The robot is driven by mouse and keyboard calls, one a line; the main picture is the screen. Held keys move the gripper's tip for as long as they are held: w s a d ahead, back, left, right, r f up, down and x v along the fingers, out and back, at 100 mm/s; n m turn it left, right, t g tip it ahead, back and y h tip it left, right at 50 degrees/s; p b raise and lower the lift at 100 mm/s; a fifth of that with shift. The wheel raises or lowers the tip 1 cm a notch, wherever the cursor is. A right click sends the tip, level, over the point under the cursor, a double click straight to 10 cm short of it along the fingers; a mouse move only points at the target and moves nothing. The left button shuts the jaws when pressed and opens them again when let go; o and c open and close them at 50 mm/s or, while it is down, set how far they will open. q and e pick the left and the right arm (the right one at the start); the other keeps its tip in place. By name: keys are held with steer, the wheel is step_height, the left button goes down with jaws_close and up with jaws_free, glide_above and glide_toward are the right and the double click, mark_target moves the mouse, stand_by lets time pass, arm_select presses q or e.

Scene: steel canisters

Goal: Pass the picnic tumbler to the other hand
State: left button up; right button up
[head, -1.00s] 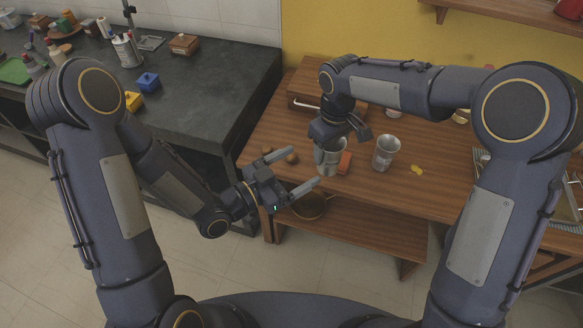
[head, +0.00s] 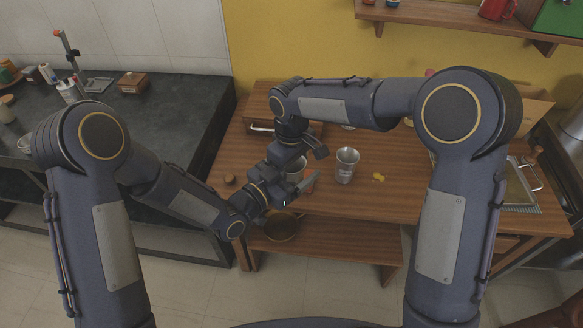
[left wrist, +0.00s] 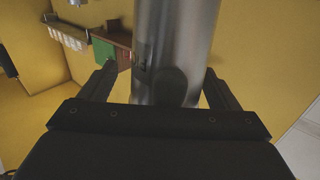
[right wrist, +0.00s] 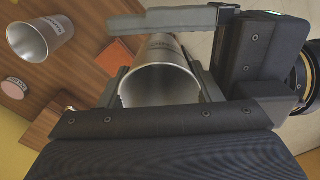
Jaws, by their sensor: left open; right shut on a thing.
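A steel tumbler (head: 297,167) is held above the near edge of the wooden table by my right gripper (head: 303,151), which is shut on its upper part. In the right wrist view, the tumbler (right wrist: 160,84) has its open rim towards the camera, between the fingers. My left gripper (head: 294,188) is open. In the left wrist view, the tumbler (left wrist: 174,45) stands between its spread fingers, with gaps at both sides. Most of the tumbler is hidden by the grippers in the head view. A second steel tumbler (head: 346,166) stands upright on the table to the right.
The wooden table (head: 370,205) carries a wooden box (head: 262,105) at the back and small yellow pieces (head: 379,177). An orange block (right wrist: 117,58) lies near the tumblers. A dark counter (head: 165,115) is at the left. A bowl (head: 281,226) sits on the lower shelf.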

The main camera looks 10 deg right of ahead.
arm_select(q)
steer(key=shift+c, duration=0.4)
steer(key=shift+s, duration=0.1)
steer(key=c, duration=0.9)
steer(key=shift+c, duration=0.6)
arm_select(e)
steer(key=o, duration=1.1)
steer(key=shift+s+a, duration=0.1)
arm_select(q)
steer(key=shift+w+a, duration=0.1)
steer(key=shift+w, duration=0.1)
arm_select(e)
steer(key=shift+s+a, duration=0.1)
steer(key=shift+r, duration=0.1)
